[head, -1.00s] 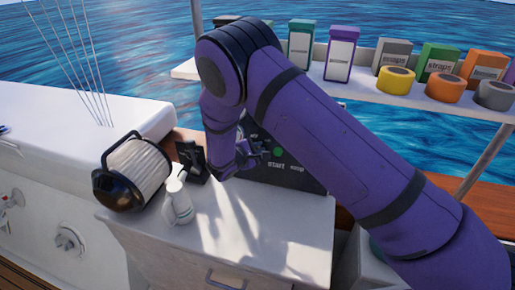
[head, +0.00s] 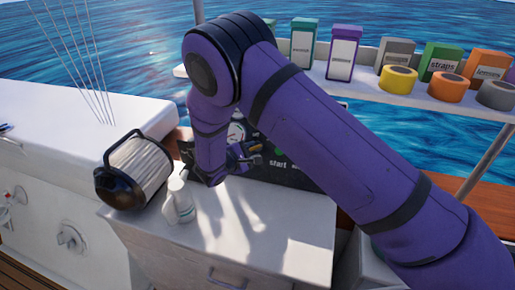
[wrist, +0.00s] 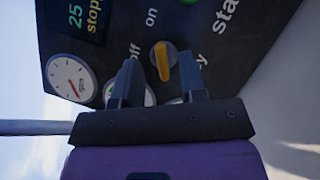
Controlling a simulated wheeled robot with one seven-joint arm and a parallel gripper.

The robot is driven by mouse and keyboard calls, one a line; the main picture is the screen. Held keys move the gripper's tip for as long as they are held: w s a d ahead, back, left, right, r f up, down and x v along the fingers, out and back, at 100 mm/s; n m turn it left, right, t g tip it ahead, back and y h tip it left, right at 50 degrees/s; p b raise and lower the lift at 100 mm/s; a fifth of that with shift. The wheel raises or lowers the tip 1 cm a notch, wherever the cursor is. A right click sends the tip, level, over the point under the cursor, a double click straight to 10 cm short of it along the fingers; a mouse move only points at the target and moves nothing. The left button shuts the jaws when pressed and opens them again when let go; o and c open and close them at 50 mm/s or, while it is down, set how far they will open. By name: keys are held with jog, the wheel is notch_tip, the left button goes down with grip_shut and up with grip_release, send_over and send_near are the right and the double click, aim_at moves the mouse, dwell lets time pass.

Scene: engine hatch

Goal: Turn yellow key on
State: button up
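The yellow key (wrist: 163,62) sits on a round grey switch on the dark engine panel (wrist: 215,50) in the wrist view. "On", "off" and "key" are printed around it. Its yellow grip runs nearly up and down in that picture. My gripper (wrist: 159,72) is open, with one finger on each side of the key's line; I cannot tell whether either finger touches it. In the head view my gripper (head: 245,160) is in front of the panel (head: 300,178), and the key cannot be made out there.
A round gauge (wrist: 72,79) and a "25 stop" display (wrist: 85,14) are beside the key. A shelf (head: 440,105) holds boxes and tape rolls.

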jog(key=v, duration=0.6)
jog(key=shift+s+a, duration=0.1)
dwell(0.3)
